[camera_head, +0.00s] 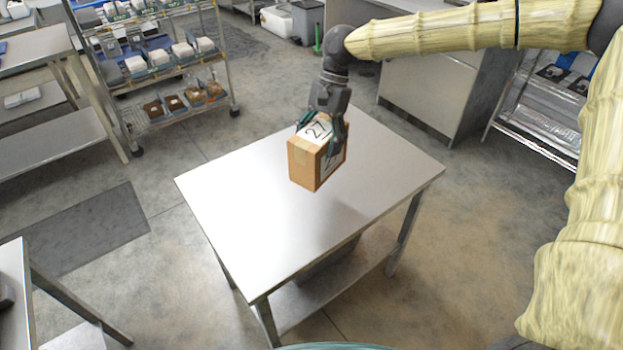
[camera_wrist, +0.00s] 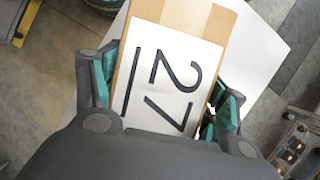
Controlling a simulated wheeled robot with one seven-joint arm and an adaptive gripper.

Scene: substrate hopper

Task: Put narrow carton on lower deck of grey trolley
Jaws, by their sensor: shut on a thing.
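The narrow carton (camera_head: 304,167) is a brown cardboard box with a white label marked 27 on top. It is over the steel table (camera_head: 235,205) in the head view; I cannot tell whether its base touches the top. My gripper (camera_head: 321,136) is shut on the carton from above, with one finger on each side. In the wrist view the carton (camera_wrist: 207,22) lies between the green-padded fingers of my gripper (camera_wrist: 163,92). I cannot pick out a grey trolley for certain; a wheeled wire rack (camera_head: 170,75) stands at the upper left.
The rack holds white and brown containers on its shelves. Steel benches (camera_head: 50,135) stand at the left. A cabinet (camera_head: 430,85) stands behind the table at the right. Another wire shelf (camera_head: 540,110) is at the right edge. Open floor (camera_head: 165,275) lies left of the table.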

